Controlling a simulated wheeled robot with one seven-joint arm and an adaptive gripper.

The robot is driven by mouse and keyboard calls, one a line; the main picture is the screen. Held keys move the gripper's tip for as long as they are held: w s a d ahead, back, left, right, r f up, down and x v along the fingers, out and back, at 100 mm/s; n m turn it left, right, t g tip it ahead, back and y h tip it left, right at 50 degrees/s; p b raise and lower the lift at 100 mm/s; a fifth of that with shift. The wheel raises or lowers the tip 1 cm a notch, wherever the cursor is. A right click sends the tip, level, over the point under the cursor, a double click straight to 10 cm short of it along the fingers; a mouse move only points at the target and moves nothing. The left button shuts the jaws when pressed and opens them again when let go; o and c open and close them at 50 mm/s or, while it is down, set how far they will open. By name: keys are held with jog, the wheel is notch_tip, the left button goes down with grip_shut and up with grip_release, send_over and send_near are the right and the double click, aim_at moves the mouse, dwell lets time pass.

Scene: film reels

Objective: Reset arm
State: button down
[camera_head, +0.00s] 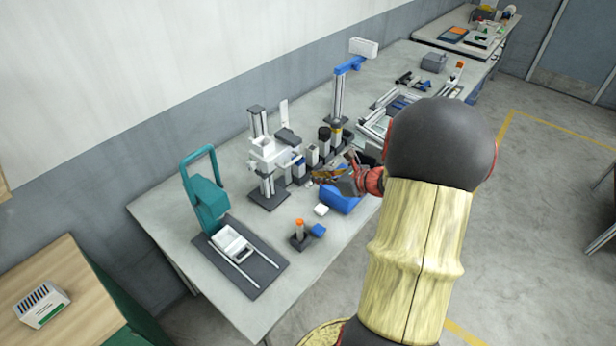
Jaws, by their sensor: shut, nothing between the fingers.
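My arm rises from the bottom right, with a black rounded joint and a pale yellow sleeve. My gripper (329,176) is small in view at the arm's far end, over the front edge of the grey workbench (160,211). It is shut and I see nothing held in it. A blue object (341,201) lies on the bench just below the gripper; whether they touch I cannot tell. The arm hides part of the bench's right side and front edge.
A teal press-like stand (206,197) with a white tray (232,243) is at the bench's left end. A white and grey fixture (266,157) and a blue-topped post (342,88) stand behind the gripper. A small orange-topped piece (299,229) stands near the front.

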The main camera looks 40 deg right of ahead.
jog(key=v, duration=0.2)
jog(key=shift+s+r, duration=0.15)
jog(key=shift+s, duration=0.25)
jog(key=s+a+f+n+g+y+b, duration=0.1)
jog(key=s+a+n+g, duration=0.35)
jog(key=a+n, duration=0.4)
jog(key=s+a+n+g+y, duration=0.25)
jog(key=s+a+n, duration=0.25)
jog(key=a+n, duration=0.35)
jog(key=s+a+r+n+h+b, duration=0.1)
jog(key=a+r+n+h+b, duration=0.1)
jog(key=a+r+n, duration=0.3)
jog(key=s+a+r+n+h+b, duration=0.2)
jog(key=a+r+n, duration=0.4)
jog(key=a+n, duration=0.6)
jog(key=shift+n+t+b, duration=0.3)
jog(key=shift+n, duration=0.2)
